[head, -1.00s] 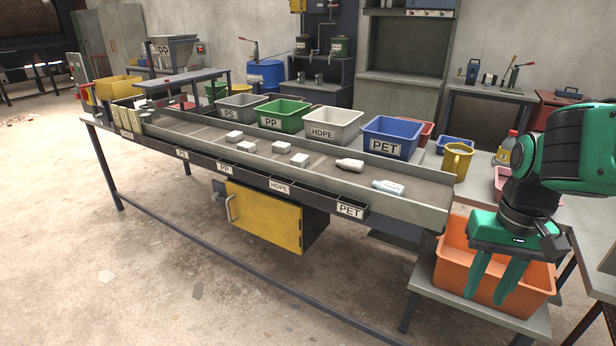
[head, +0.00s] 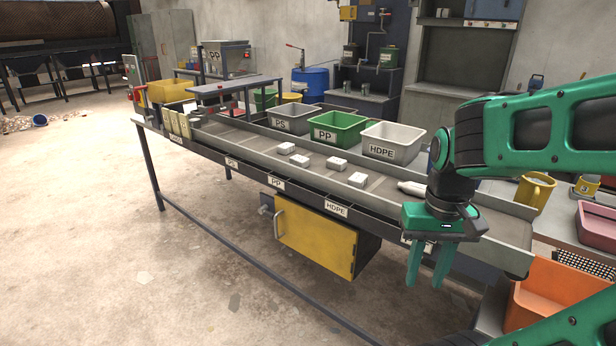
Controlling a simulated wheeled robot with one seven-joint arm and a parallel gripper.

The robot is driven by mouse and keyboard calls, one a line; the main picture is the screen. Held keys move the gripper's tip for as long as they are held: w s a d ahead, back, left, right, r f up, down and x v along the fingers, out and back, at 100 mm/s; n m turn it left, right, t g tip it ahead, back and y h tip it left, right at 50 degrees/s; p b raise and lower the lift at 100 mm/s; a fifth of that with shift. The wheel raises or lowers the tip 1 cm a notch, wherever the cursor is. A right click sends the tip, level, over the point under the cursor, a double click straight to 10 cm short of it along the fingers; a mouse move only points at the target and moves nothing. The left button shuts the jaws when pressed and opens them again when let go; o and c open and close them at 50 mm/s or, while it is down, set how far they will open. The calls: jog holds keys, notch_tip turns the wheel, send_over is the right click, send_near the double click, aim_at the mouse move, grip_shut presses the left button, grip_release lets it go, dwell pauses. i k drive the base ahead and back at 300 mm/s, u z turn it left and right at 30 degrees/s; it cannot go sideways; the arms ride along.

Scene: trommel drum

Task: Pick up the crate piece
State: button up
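Several small white blocks lie apart on the grey sorting belt, among them a far one (head: 286,147), a middle one (head: 336,163) and a near one (head: 357,180). A white bottle (head: 411,187) lies to their right, partly behind my arm. I cannot tell which of these is the crate piece. My gripper (head: 430,283) points down, its two green fingers apart with nothing between them. In the picture it overlaps the near right part of the table, right of and lower than the blocks. My arm hides the belt's right part.
Bins marked PS (head: 297,118), PP (head: 337,128) and HDPE (head: 392,142) stand behind the belt. A raised lip runs along its front. An orange bin (head: 560,292) stands at the lower right. The floor at left is mostly clear.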

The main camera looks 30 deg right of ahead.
aim_at(358, 180)
jog(key=z, duration=0.1)
jog(key=i, duration=0.9)
jog(key=z, duration=0.3)
